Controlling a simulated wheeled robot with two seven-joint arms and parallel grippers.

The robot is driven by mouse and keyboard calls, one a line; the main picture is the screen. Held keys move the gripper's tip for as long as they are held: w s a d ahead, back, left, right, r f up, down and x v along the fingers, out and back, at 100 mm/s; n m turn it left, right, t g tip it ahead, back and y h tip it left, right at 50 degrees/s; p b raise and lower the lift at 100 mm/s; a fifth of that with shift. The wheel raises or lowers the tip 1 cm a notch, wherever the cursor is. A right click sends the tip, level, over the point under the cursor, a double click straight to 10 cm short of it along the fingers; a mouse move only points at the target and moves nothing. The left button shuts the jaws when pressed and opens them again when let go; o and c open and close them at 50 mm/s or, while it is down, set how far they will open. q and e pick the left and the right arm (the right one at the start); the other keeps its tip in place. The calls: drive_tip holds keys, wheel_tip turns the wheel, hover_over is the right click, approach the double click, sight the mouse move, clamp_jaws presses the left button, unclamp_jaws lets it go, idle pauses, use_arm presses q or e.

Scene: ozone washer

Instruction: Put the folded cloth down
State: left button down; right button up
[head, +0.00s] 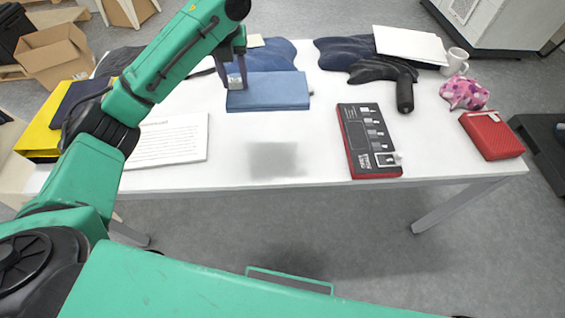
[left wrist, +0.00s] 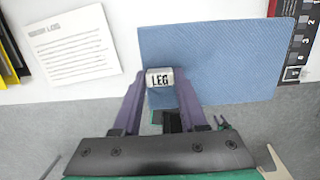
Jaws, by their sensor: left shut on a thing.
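The folded blue cloth (head: 270,93) is a flat rectangle with a white tag reading "LEG", clear in the left wrist view (left wrist: 210,60). My left gripper (head: 235,80) is shut on its near left edge, with the tag between the fingers in the left wrist view (left wrist: 160,88). The cloth looks raised above the white table (head: 225,165); a soft dark patch like its shadow lies apart from it on the tabletop. Its underside is hidden.
A printed white sheet (head: 170,140) lies left, a red-and-black panel (head: 368,140) right. Dark blue cloths (head: 350,52) lie at the back. A red box (head: 491,135), pink patterned cloth (head: 464,93) and white mug (head: 455,62) are far right. The front middle of the table is clear.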

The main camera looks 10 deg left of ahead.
sight(236, 91)
use_arm(q)
drive_tip(key=f, duration=0.3)
drive_tip(key=w+f, duration=0.1)
drive_tip(key=shift+a+f, duration=0.4)
wheel_tip(236, 91, down, 13)
drive_tip(key=shift+r, duration=0.1)
wheel_tip(236, 91, down, 3)
drive_tip(key=shift+w+a+f, duration=0.1)
use_arm(e)
drive_tip(key=w+a, duration=0.2)
drive_tip(key=w, duration=0.1)
drive_tip(key=shift+w+r, duration=0.1)
drive_tip(key=shift+w, duration=0.1)
use_arm(q)
drive_tip(key=shift+f, duration=0.1)
drive_tip(key=shift+c, duration=2.2)
unclamp_jaws()
use_arm(e)
drive_tip(key=shift+a, duration=0.1)
